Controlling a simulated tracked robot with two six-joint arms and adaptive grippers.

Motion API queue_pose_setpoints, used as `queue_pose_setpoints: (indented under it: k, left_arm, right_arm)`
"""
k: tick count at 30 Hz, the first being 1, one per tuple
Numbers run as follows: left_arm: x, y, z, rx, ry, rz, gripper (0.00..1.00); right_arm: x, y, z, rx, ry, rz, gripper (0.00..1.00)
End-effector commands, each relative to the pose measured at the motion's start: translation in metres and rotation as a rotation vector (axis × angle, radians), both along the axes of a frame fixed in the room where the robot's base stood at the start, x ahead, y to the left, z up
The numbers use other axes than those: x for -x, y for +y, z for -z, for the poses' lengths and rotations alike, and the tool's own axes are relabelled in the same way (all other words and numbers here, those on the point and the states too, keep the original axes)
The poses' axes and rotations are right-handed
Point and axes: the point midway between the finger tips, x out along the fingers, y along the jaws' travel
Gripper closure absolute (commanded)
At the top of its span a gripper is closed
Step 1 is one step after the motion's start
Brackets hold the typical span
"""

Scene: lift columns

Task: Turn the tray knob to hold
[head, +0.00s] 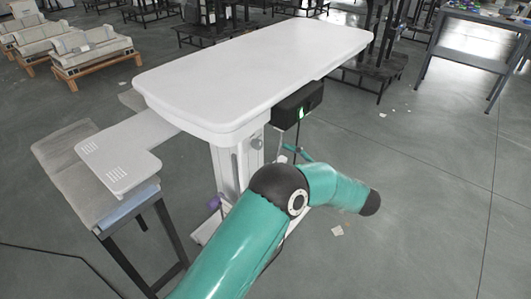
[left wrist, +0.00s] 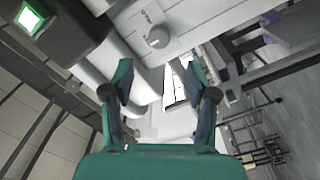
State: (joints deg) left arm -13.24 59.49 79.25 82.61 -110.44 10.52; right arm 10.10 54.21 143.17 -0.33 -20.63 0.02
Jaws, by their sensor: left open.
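The tray knob (left wrist: 158,38) is a small round grey knob on a pale panel, near the top middle of the left wrist view. A short dark label is printed beside it. In the head view the knob (head: 257,142) shows small under the edge of the white tray top (head: 255,65). My left gripper (left wrist: 160,82) has its two teal fingers wide apart with nothing between them. The knob lies beyond the fingertips, apart from them. In the head view only small teal parts of my left gripper (head: 295,152) show behind my arm. My right gripper is not in view.
A black box (head: 297,105) with a lit green screen hangs under the tray edge, close to the knob. The white lift column (head: 226,165) stands below. A grey padded bench (head: 75,165) is at the left. Open floor lies to the right.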

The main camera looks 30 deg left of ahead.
Motion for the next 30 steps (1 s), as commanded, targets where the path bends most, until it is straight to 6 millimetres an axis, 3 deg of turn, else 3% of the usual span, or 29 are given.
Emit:
queue_pose_setpoints:
  k: [6, 12, 18, 26, 30]
  left_arm:
    - [-0.003, 0.048, 0.000, 0.001, -0.001, -0.003, 0.42]
    - [-0.006, 0.075, 0.001, 0.001, -0.001, -0.001, 0.42]
    - [-0.007, 0.086, 0.000, 0.000, -0.001, 0.001, 0.42]
    - [-0.008, 0.086, 0.000, 0.000, 0.000, 0.002, 0.42]
    - [-0.008, 0.086, 0.000, 0.000, 0.000, 0.002, 0.66]
  right_arm:
    - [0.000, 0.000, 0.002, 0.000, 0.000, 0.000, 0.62]
    - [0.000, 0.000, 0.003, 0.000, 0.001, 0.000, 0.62]
    - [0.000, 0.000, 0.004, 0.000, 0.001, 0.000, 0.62]
    - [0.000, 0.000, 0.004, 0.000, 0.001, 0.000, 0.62]
    - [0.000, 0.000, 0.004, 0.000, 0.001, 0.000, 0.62]
